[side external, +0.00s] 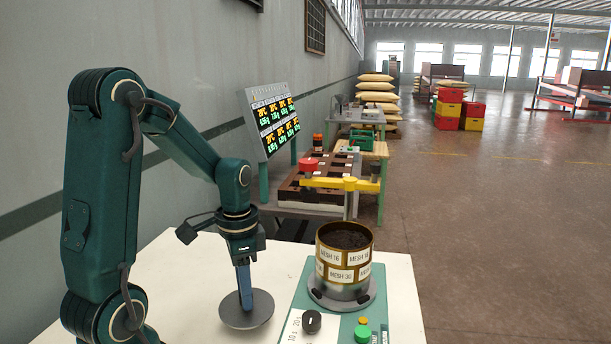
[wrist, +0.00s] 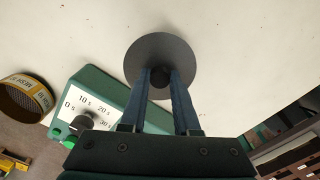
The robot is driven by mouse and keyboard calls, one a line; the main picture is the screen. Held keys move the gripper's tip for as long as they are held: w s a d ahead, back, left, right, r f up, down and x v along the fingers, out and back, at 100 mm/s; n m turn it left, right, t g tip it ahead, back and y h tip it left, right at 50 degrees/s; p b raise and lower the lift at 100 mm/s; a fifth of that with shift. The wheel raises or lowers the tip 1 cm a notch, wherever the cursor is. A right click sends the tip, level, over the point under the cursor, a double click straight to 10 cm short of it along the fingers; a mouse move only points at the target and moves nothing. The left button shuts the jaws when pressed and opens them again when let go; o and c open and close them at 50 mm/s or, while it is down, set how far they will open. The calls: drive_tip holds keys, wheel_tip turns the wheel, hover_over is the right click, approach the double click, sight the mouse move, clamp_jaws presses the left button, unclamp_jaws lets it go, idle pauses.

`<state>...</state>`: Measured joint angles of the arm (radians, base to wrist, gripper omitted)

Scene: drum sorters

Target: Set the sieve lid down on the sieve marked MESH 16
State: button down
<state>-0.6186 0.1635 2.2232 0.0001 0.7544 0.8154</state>
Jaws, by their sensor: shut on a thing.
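The sieve lid (side external: 247,311) is a flat grey disc with a dark knob at its centre. My gripper (side external: 245,296) is shut on that knob; in the wrist view the fingers (wrist: 160,80) close around it and the lid (wrist: 160,50) spreads beyond the fingertips. The lid is at or just above the white table; I cannot tell whether it touches. The sieve stack (side external: 344,251) has brass rings with labels MESH 16 and MESH 30, and dark material shows in its open top. It stands on the shaker to the right of my gripper, and also shows in the wrist view (wrist: 26,98).
The green shaker base (side external: 304,292) has a timer dial (side external: 311,321) and a green button (side external: 362,333). A yellow arm with a red knob (side external: 309,164) stands behind the sieves. A brown rack and a display board (side external: 273,121) are at the back. White tabletop (side external: 190,262) is clear around the lid.

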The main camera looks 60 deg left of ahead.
drive_tip(key=shift+f, duration=1.3)
drive_tip(key=shift+f, duration=0.15)
drive_tip(key=c, duration=0.6)
unclamp_jaws()
drive_tip(key=shift+c, duration=0.2)
